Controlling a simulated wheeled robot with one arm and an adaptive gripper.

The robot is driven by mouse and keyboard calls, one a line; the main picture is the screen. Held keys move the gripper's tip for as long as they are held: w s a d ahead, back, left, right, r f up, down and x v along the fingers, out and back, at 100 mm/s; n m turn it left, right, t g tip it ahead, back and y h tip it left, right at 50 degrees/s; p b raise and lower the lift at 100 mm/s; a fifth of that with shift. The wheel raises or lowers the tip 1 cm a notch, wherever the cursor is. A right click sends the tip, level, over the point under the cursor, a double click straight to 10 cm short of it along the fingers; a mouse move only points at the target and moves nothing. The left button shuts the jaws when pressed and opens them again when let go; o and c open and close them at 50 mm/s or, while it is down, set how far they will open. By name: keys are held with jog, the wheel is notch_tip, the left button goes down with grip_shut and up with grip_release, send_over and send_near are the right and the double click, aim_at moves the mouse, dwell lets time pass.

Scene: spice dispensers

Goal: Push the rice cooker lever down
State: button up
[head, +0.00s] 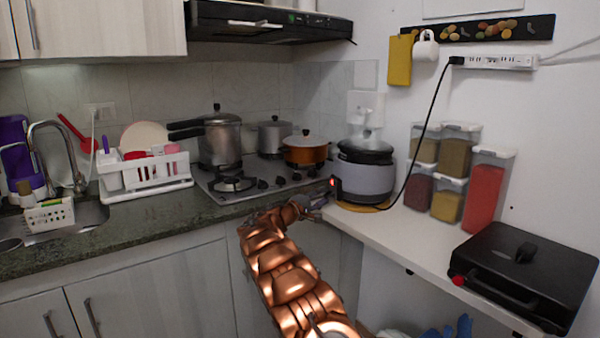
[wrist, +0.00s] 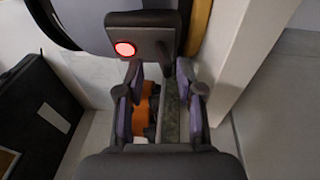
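The rice cooker (head: 365,178) is grey with a dark lid and stands at the left end of the white counter. Its dark front panel has a red light (head: 333,181) and faces my gripper. In the wrist view, the panel (wrist: 152,38) and red light (wrist: 125,49) show close up at the top. I cannot clearly tell the lever apart from the panel. My gripper (head: 318,202) is just in front of the panel, at about its lower edge. In the wrist view, my gripper's fingers (wrist: 158,80) are apart with nothing held between them; contact with the panel cannot be told.
A yellow mat (head: 372,207) lies under the cooker, and a black cord (head: 421,140) runs from its right side to a wall power strip (head: 497,62). Spice dispensers (head: 453,150) and a black grill (head: 524,270) are further right. The stove (head: 262,178) is left. Counter between is clear.

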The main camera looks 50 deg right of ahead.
jog(key=shift+r+m+y+p, duration=0.6)
jog(key=shift+r+y+p, duration=0.75)
jog(key=shift+p, duration=4.9)
jog(key=t+y+p, duration=0.1)
jog(key=y+p, duration=0.1)
jog(key=p, duration=0.6)
jog(key=shift+d+m, duration=0.15)
jog(key=shift+m, duration=0.15)
jog(key=s+a+r+y+b, duration=0.1)
jog(key=s+a+r, duration=0.2)
jog(key=a, duration=0.5)
jog(key=s+a+r+m+g+y+b, duration=0.1)
jog(key=s+a+r, duration=0.3)
jog(key=a, duration=0.4)
jog(key=s+a+r+y, duration=0.1)
jog(key=s+a+r, duration=0.2)
jog(key=a+r, duration=0.2)
jog(key=shift+s+a+m+g+y+b, duration=0.25)
jog(key=shift+a+m+g+y+b, duration=0.15)
jog(key=shift+a, duration=1.5)
